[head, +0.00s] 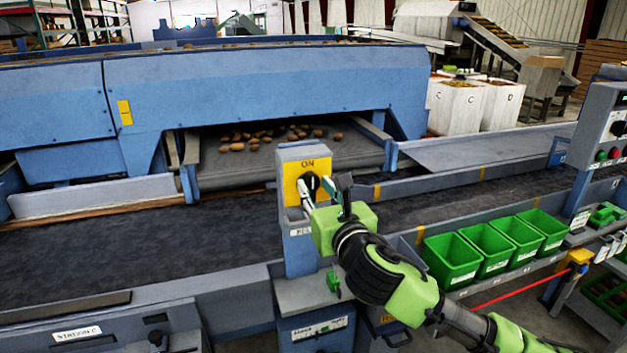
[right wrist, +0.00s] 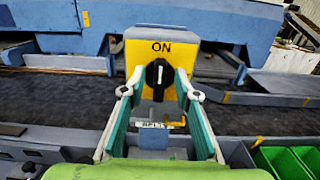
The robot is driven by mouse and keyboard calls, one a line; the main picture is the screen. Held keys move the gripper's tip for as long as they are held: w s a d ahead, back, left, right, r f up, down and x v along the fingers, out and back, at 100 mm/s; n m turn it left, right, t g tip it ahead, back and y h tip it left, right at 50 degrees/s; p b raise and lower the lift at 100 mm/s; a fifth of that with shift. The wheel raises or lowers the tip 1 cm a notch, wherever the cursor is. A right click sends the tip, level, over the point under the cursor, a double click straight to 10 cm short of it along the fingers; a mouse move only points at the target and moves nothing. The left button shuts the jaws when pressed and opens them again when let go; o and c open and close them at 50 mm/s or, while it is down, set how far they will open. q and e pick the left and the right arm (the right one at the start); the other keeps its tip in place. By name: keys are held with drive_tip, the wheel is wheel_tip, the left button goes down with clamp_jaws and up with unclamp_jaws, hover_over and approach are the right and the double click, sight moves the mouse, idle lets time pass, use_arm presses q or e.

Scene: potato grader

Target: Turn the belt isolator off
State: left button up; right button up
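The belt isolator is a grey-blue box (head: 298,240) with a yellow plate (right wrist: 195,52) marked ON at the top. Its black rotary knob (right wrist: 153,76) has a white mark and stands upright, toward ON. The knob also shows in the head view (head: 312,182), partly behind the gripper. My right gripper (head: 326,190) is at the front of the box. In the right wrist view its fingers (right wrist: 158,82) are open, one on each side of the knob, with a gap visible on both sides. A small label below the knob is partly hidden. My left gripper is not in view.
A dark conveyor belt (head: 110,245) runs behind the isolator, with potatoes (head: 290,133) on the grader beyond. Green bins (head: 452,262) stand right of my right arm. A control box (head: 603,125) with buttons is at far right.

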drive_tip(key=shift+x, duration=1.05)
clamp_jaws()
drive_tip(key=shift+m+p, duration=0.3)
drive_tip(key=shift+m, duration=0.1)
drive_tip(key=shift+w+d+f+m+p, duration=0.1)
drive_tip(key=shift+d+f+m+p, duration=0.25)
drive_tip(key=shift+m, duration=2.5)
drive_tip(key=shift+w+d+f+m+p, duration=0.1)
drive_tip(key=shift+d+f+m+p, duration=0.25)
drive_tip(key=shift+m, duration=2.55)
drive_tip(key=shift+w+d+f+m+p, duration=0.2)
drive_tip(key=shift+m+p, duration=0.3)
drive_tip(key=shift+m, duration=2.35)
drive_tip(key=shift+s, duration=0.15)
